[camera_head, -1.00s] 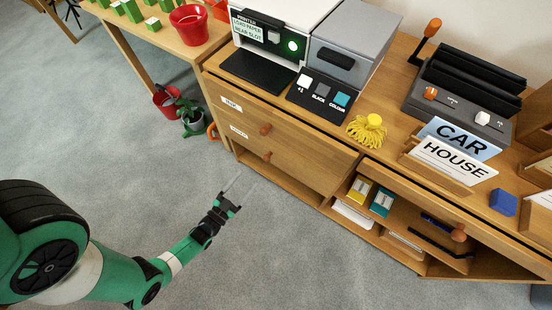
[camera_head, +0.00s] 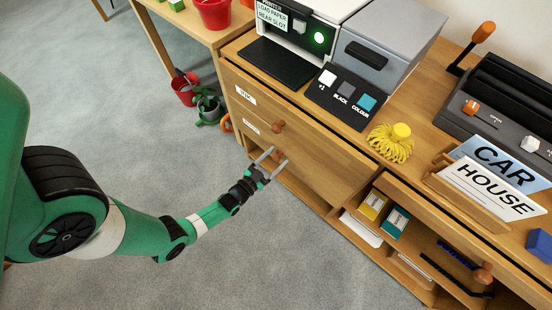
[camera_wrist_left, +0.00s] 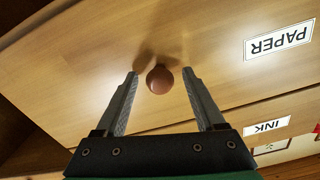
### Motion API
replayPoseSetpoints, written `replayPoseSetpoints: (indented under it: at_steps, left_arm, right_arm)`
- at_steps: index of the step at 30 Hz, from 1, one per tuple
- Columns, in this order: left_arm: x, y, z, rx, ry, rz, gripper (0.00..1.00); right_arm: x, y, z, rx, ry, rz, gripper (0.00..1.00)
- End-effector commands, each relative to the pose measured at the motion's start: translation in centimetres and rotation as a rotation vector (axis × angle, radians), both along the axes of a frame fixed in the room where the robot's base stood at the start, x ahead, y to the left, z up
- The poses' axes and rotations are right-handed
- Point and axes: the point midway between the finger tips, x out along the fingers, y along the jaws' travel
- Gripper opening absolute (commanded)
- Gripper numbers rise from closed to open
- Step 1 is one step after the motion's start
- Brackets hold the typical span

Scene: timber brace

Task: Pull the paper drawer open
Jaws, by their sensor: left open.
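The paper drawer (camera_head: 312,172) is the lower front of the wooden desk, below the ink drawer (camera_head: 318,138); it looks shut. Its PAPER label (camera_wrist_left: 279,39) appears upside down in the left wrist view. The round brown knob (camera_wrist_left: 159,79) of the paper drawer shows between the two fingers in that view. My left gripper (camera_head: 277,154) is open in front of the drawer, with a finger on each side of the knob and a gap to each. Whether the fingertips touch the drawer front is unclear. My right gripper is out of view.
The ink drawer's knob (camera_head: 278,126) sits just above my left gripper. An open shelf with yellow and teal boxes (camera_head: 396,222) is to the right. A printer (camera_head: 305,30) stands on top. The grey floor (camera_head: 270,255) in front is clear.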

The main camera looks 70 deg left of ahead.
Motion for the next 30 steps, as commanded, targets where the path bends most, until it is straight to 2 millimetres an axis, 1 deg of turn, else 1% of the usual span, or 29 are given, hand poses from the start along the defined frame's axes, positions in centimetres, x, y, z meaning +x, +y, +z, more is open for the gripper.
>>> replayPoseSetpoints:
  at_steps: [3, 8, 9, 11, 12, 14, 18, 20, 21, 30]
  left_arm:
    - [0.36, 0.17, -0.02, -0.001, 0.001, -0.001, 0.71]
    - [0.34, 0.16, 0.01, -0.001, 0.002, 0.000, 0.71]
    - [0.34, 0.17, 0.01, 0.000, 0.001, 0.000, 0.67]
    - [0.33, 0.17, 0.01, 0.000, 0.001, 0.000, 0.57]
    - [0.33, 0.17, 0.01, 0.000, 0.001, 0.000, 0.49]
    - [0.33, 0.17, 0.02, 0.000, 0.001, 0.000, 0.39]
    - [0.33, 0.17, 0.02, 0.000, 0.001, 0.000, 0.13]
    - [0.33, 0.17, 0.02, 0.000, 0.001, 0.000, 0.03]
    - [0.32, 0.16, 0.02, 0.000, 0.001, 0.000, 0.00]
    - [0.32, 0.16, 0.03, 0.000, 0.000, 0.000, 0.00]
  right_arm:
    - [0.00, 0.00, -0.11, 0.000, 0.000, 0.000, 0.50]
    - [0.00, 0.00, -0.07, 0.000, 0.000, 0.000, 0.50]
    - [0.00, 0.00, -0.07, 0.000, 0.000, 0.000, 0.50]
    - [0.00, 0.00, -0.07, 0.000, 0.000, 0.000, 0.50]
    - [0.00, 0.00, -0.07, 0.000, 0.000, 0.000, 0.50]
    - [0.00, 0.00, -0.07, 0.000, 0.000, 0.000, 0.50]
    - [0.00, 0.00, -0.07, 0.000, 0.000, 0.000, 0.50]
    - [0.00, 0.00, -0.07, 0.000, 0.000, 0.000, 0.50]
    - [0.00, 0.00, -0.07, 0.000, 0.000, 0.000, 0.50]
    - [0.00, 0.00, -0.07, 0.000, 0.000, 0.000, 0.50]
